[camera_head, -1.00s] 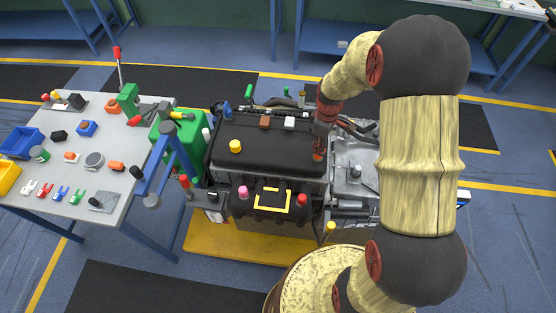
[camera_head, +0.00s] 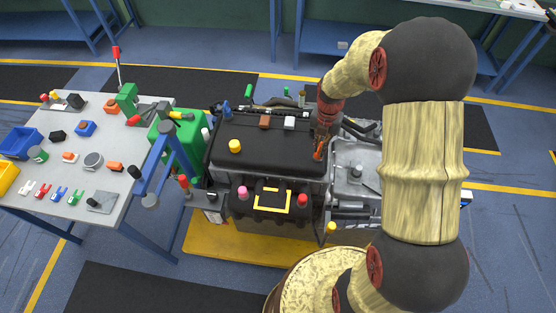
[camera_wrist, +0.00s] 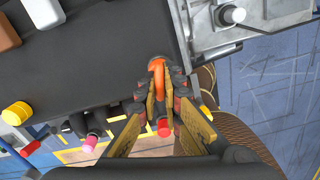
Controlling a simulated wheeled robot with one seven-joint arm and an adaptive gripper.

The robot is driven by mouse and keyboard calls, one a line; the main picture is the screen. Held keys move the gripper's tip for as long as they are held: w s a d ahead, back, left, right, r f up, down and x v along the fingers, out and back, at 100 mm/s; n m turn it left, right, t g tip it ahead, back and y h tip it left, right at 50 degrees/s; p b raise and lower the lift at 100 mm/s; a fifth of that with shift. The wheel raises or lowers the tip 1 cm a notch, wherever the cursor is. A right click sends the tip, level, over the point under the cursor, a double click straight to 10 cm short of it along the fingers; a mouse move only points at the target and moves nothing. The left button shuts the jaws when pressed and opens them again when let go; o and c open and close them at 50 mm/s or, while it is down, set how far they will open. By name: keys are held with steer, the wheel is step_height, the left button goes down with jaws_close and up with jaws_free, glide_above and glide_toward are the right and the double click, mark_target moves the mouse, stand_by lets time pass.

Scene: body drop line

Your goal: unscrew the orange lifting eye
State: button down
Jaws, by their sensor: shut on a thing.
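The orange lifting eye (camera_wrist: 158,78) stands at the edge of the black engine cover (camera_wrist: 95,75), near the grey metal housing. My gripper (camera_wrist: 161,90) is shut on it, with a yellow-faced finger on each side of the ring. In the head view the orange eye (camera_head: 319,149) shows just below my gripper (camera_head: 324,138) at the right end of the black cover. The base of the eye is partly hidden by the fingers, so I cannot see its thread.
A yellow cap (camera_head: 235,146) sits on the cover. Pink (camera_head: 243,192) and red (camera_head: 302,199) caps are at the engine's front.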

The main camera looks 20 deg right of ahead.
steer(key=shift+s+f+n, duration=0.4)
steer(key=shift+f+n, duration=0.1)
steer(key=shift+n, duration=0.4)
steer(key=shift+a+r+n+p, duration=0.1)
steer(key=shift+r+n+p, duration=0.1)
steer(key=shift+n+p, duration=0.6)
steer(key=shift+f, duration=0.15)
steer(key=c, duration=1.9)
jaws_free()
steer(key=shift+w, duration=0.1)
steer(key=shift+w, duration=0.15)
steer(key=shift+r, duration=0.45)
step_height(320, 180, up, 12)
steer(key=shift+w+f, duration=0.15)
steer(key=shift+f, duration=0.05)
